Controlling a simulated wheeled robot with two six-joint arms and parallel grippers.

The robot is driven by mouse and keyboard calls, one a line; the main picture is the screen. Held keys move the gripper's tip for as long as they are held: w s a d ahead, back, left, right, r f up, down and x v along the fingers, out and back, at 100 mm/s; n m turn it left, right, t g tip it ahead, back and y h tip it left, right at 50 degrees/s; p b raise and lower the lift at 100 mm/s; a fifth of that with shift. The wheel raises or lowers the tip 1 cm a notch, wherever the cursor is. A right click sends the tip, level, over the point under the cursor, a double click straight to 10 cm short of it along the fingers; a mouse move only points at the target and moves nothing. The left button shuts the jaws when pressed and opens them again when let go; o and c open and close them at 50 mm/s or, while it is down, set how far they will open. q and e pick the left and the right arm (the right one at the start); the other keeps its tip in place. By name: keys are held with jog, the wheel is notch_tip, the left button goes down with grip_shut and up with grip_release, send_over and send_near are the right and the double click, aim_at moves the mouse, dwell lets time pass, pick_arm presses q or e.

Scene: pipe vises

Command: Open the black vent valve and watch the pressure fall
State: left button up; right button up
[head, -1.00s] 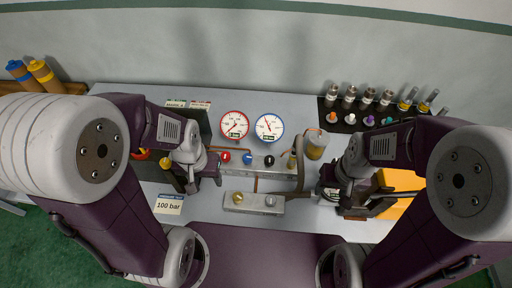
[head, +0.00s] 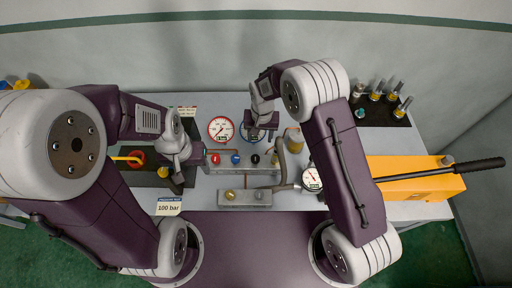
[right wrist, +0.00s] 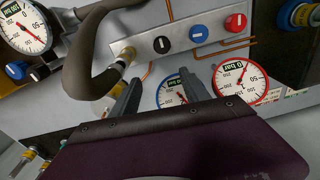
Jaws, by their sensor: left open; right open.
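The black vent valve knob (head: 255,159) is on the front of a grey manifold block (head: 225,170), right of the blue knob (head: 236,160) and red knob (head: 215,159). In the right wrist view, tilted over, the black knob (right wrist: 161,45) shows a white bar mark. My right gripper (head: 262,136) is open and empty behind the manifold, apart from the knob; its fingers show in the right wrist view (right wrist: 160,94). A red-rimmed gauge (head: 221,129) stands clear; my right gripper partly hides the blue-rimmed gauge (head: 242,131). My left gripper (head: 189,182) is open and empty left of the manifold.
A dark hose (head: 281,158) curves beside the manifold's right end. A lower block (head: 245,197) with two fittings lies in front. A yellow hand pump (head: 415,180) and white gauge (head: 312,179) are right. A black fittings tray (head: 385,110) stands at back right.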

aim_at(255, 157)
jog(key=s+a+f, duration=0.2)
jog(key=s, duration=0.1)
jog(key=shift+n+g+p, duration=0.3)
jog(key=shift+g+p, duration=0.05)
jog(key=shift+g, duration=0.05)
jog(key=f+p, duration=0.1)
jog(key=f, duration=0.2)
jog(key=f+p, duration=0.2)
jog(key=f, duration=0.2)
jog(key=shift+w+d+f, duration=0.15)
jog(key=shift+w+f, duration=0.05)
jog(key=shift+f, duration=0.4)
pick_arm(q)
notch_tip(255, 157, up, 5)
jog(key=shift+a+f, duration=0.1)
jog(key=shift+a, duration=0.05)
pick_arm(e)
jog(key=c, duration=0.4)
grip_shut()
